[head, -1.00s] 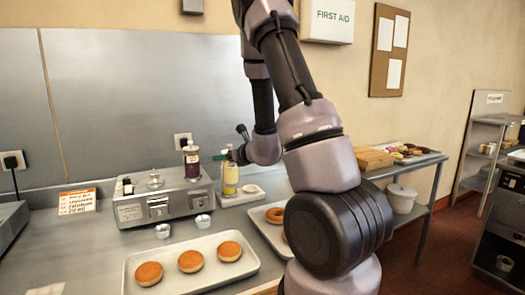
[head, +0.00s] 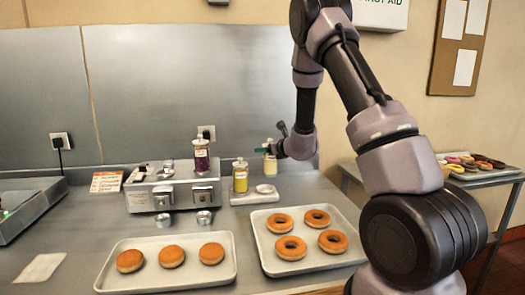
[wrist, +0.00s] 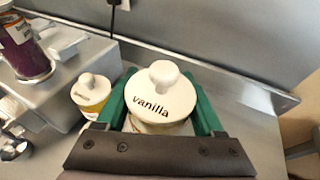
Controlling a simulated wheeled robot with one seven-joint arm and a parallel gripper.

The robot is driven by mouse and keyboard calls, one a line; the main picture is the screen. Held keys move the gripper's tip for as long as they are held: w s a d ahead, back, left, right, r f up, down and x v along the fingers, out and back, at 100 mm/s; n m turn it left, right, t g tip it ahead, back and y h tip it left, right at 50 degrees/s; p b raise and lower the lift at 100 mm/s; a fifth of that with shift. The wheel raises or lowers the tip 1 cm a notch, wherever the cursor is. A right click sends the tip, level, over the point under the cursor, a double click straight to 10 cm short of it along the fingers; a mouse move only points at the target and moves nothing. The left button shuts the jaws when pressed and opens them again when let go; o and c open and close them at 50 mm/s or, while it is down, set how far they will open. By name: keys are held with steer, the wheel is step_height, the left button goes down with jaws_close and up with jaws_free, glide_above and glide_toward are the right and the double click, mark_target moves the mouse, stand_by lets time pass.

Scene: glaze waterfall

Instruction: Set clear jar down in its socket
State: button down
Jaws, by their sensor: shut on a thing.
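The clear jar, with pale contents, hangs in my gripper (head: 266,149), above and behind the white stand in the head view (head: 270,164). In the wrist view its white knobbed lid reads "vanilla" (wrist: 160,95), and the green fingers (wrist: 165,112) are shut on both sides of it. The white stand (head: 240,201) holds a yellow jar (head: 240,177) at its left and a round pale place (head: 265,189) at its right. The yellow jar's lid (wrist: 92,92) is close to the left finger in the wrist view. The jar's base is hidden there.
A steel glaze unit (head: 143,197) with a purple jar (head: 201,155) on top stands left of the white stand. Trays of plain buns (head: 140,285) and ring doughnuts (head: 270,267) lie in front. A steel wall is behind. Counter right of the stand is clear.

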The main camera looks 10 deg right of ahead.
steer(key=shift+w+a+f, duration=0.25)
steer(key=shift+a+f, duration=0.05)
steer(key=shift+f, duration=0.55)
steer(key=shift+w+a+f, duration=0.3)
steer(key=shift+a+f, duration=0.05)
steer(key=shift+f, duration=0.55)
steer(key=shift+w+a+f, duration=0.25)
steer(key=shift+a+f, duration=0.05)
steer(key=shift+f, duration=0.55)
steer(key=shift+f, duration=0.95)
jaws_free()
steer(key=shift+s, duration=0.15)
